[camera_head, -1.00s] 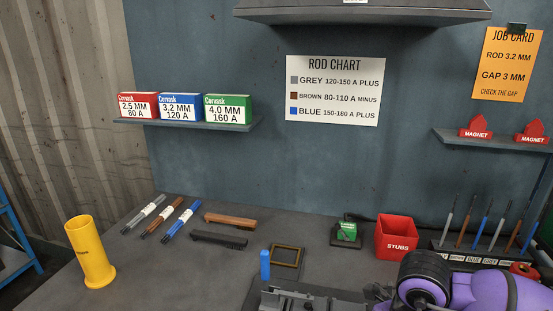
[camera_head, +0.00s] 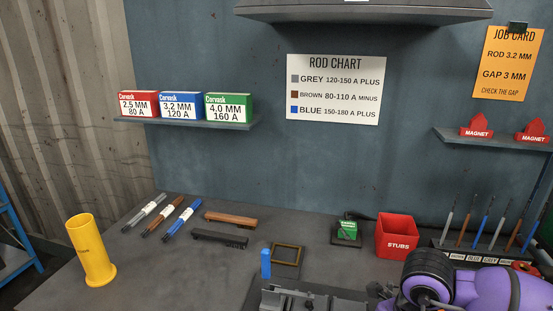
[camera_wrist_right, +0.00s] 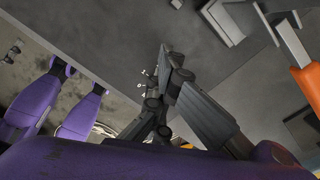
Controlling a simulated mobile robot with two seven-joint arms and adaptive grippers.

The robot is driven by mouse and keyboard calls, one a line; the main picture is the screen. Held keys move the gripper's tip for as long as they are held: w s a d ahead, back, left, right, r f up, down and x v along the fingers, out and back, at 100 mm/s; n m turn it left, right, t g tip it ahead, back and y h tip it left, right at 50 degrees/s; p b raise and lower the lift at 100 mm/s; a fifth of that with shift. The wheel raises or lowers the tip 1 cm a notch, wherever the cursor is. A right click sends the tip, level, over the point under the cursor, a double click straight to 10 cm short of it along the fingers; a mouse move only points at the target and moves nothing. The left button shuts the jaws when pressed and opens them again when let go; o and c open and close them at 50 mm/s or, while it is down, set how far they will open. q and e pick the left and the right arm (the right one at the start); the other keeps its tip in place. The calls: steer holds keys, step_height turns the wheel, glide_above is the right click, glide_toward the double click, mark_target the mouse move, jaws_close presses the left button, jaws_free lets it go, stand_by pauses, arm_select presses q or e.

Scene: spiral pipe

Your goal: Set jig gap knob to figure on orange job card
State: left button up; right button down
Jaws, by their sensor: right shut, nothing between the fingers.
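The orange job card (camera_head: 508,64) hangs on the back wall at the upper right and reads "ROD 3.2 MM", "GAP 3 MM", "CHECK THE GAP". A grey jig (camera_head: 312,301) with a blue upright piece (camera_head: 266,264) beside it is at the bottom edge of the head view, partly cut off. My right gripper (camera_wrist_right: 168,68) is shut and empty in the wrist view, above a grey surface. In the head view my purple right arm is right of the jig. My left gripper is not in view.
A red stubs bin (camera_head: 397,237), a rod rack (camera_head: 480,250) and a small green box (camera_head: 347,230) stand behind my right arm. A yellow tube (camera_head: 91,252) stands at left. The bench's left front is clear.

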steer(key=shift+d+f, duration=0.5)
steer(key=shift+d, duration=0.2)
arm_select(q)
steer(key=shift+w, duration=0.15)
arm_select(e)
steer(key=shift+w+d+r, duration=0.1)
steer(key=shift+d+r, duration=0.1)
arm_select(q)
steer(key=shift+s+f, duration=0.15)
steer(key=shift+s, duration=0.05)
arm_select(e)
steer(key=shift+w+d+r, duration=0.1)
steer(key=shift+w, duration=0.25)
steer(key=shift+r, duration=0.1)
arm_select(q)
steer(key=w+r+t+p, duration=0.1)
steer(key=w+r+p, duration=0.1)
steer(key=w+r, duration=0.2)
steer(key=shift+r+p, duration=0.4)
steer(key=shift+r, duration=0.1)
arm_select(e)
step_height(320, 180, up, 6)
steer(key=shift+w+f, duration=0.1)
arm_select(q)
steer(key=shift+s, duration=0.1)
